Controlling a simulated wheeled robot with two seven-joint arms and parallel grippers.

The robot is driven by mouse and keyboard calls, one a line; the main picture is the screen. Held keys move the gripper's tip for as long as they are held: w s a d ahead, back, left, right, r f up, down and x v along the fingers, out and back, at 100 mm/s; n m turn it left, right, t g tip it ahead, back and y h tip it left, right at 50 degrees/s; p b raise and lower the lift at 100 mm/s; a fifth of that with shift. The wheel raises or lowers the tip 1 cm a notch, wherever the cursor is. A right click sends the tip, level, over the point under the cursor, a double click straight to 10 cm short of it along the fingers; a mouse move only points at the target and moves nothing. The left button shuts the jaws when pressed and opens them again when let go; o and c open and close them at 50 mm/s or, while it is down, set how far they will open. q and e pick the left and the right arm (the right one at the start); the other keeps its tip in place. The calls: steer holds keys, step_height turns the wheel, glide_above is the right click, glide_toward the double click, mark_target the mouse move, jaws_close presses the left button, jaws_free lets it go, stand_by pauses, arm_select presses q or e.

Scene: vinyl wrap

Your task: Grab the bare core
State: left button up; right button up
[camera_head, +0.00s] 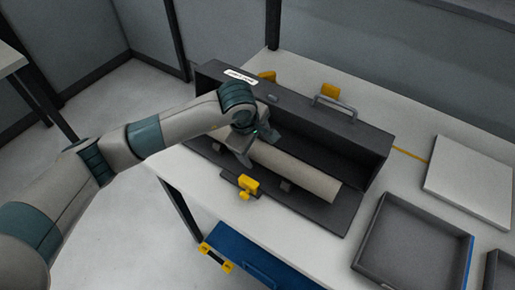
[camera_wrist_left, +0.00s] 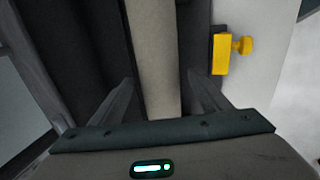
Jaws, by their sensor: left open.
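The bare core (camera_head: 295,172) is a long beige tube lying in the dark open-fronted housing (camera_head: 340,215). It also shows in the left wrist view (camera_wrist_left: 157,60), running away from the gripper between the fingers. My left gripper (camera_head: 246,150) is at the core's left end in the head view. Its two fingers (camera_wrist_left: 165,95) are open, one on each side of the core. I cannot tell whether they touch it. The far left end of the core is hidden by my gripper and arm. My right gripper is not in view.
A yellow clamp (camera_head: 248,186) sits on the housing's front edge, near my left gripper; it also shows in the wrist view (camera_wrist_left: 221,52). The raised lid has a handle (camera_head: 336,106). A grey tray (camera_head: 372,262) and a pale board (camera_head: 470,180) lie to the right.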

mark_target(256, 145)
arm_select(q)
steer(key=c, duration=1.3)
steer(key=shift+r, duration=0.2)
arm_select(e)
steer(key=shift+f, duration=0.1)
